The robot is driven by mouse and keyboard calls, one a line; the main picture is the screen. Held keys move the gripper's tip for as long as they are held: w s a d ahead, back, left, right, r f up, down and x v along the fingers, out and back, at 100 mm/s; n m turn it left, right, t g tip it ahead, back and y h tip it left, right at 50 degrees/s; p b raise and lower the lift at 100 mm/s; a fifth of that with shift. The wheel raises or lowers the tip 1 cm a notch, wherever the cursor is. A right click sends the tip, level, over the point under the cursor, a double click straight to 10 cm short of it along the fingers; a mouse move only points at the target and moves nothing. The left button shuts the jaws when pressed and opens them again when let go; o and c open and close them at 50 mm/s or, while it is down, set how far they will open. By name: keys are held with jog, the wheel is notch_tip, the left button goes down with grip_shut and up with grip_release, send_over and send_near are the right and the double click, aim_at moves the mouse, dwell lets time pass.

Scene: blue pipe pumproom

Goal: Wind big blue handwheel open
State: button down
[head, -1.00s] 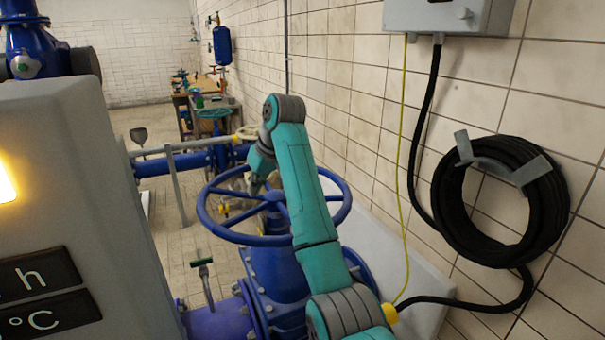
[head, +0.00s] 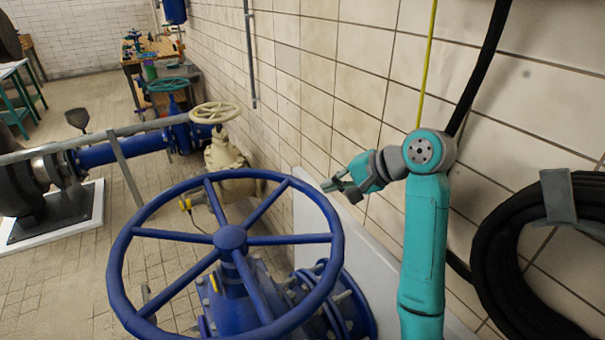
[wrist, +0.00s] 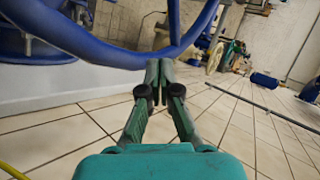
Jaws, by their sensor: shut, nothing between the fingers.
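The big blue handwheel (head: 231,238) lies roughly level on its blue valve in the head view, with several spokes running from a central hub to a round rim. My gripper (head: 338,187) is to the right of the rim's far right side, near the wall, with no spoke or rim between its fingers. In the wrist view the two dark green fingers of my gripper (wrist: 158,78) are together and empty. The blue rim (wrist: 80,45) crosses just beyond the tips there; I cannot tell whether they touch it.
A cream valve with a cream handwheel (head: 215,113) stands behind the blue wheel. The tiled wall (head: 330,95) is close on the right, with a coiled black hose (head: 510,245). A grey rail (head: 100,135) runs at left. Open tiled floor lies at left.

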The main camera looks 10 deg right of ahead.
aim_at(283, 192)
jog(key=shift+d, duration=0.15)
jog(key=shift+w+f, duration=0.2)
jog(key=a+r+x, duration=0.1)
jog(key=x, duration=1.2)
jog(key=shift+w+r, duration=0.3)
jog(key=shift+w, duration=0.15)
jog(key=shift+w+a, duration=0.1)
jog(key=shift+a, duration=0.05)
